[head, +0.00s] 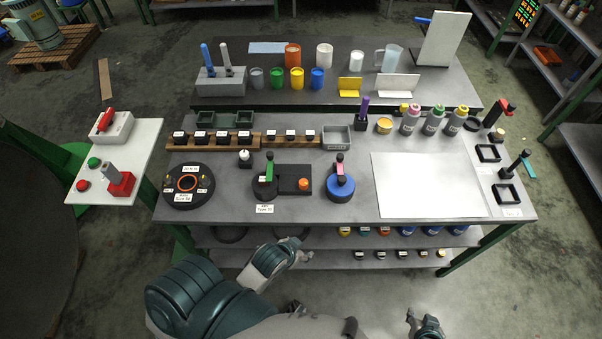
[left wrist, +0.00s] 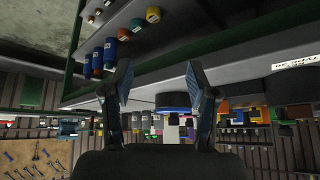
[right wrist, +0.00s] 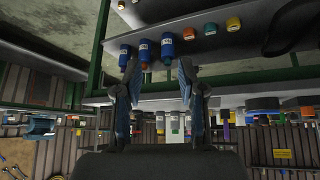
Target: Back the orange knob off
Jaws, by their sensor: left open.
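The orange knob (head: 303,184) sits on a black block (head: 290,172) at the middle of the table. This block joins a dark round base (head: 265,187) with a green-handled lever (head: 269,167) on its left. My left gripper (head: 307,246) is open and empty, in front of the table edge and below the knob in the head view. Its spread fingers show in the left wrist view (left wrist: 160,88). My right gripper (head: 425,319) is low at the bottom right of the head view, away from the table. Its fingers stand apart and empty in the right wrist view (right wrist: 159,85).
A blue round base (head: 341,194) with a pink-handled lever stands right of the knob. A black disc (head: 188,198) with an orange ring lies left. A white sheet (head: 427,185) covers the right of the table. The front edge and lower shelf lie near my left gripper.

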